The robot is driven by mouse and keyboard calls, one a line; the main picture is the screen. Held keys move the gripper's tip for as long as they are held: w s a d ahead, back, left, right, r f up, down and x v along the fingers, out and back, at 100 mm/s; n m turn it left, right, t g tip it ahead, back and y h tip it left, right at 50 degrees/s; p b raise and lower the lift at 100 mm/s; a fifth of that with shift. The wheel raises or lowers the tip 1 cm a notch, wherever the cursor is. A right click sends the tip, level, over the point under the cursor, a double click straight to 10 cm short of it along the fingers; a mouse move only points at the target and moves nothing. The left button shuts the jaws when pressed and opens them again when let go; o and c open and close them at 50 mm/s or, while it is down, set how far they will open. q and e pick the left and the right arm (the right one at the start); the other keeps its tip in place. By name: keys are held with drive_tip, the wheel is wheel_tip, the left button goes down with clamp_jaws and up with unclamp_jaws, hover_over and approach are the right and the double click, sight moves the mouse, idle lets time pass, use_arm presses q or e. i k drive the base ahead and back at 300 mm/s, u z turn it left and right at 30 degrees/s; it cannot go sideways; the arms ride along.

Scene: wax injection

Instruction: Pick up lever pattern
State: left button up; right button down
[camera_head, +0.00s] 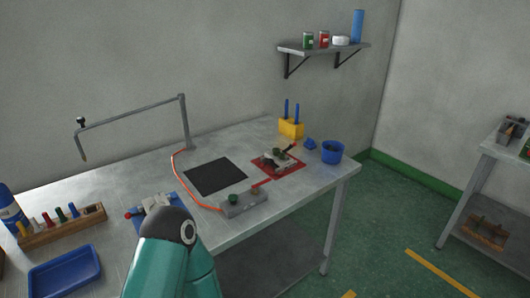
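I cannot pick out the lever pattern for certain. A small dark and grey assembly with a red-tipped part (279,158) sits on a red mat at the right part of the metal workbench (120,181). Another small grey item (155,202) with red and blue bits lies on a blue mat at the front left, partly hidden behind my teal arm. That arm rises from the bottom centre, and its gripper does not show. No gripper of mine is visible.
A black mat (215,175), a grey control box (243,202) with an orange cable, a yellow holder (291,128) and a blue cup (332,151) are on the bench. A blue tray (64,277) and wooden rack (62,227) stand left. A second table (510,153) is at right.

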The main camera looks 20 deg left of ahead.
sight(276, 151)
drive_tip(key=i, duration=0.9)
drive_tip(key=z, duration=0.05)
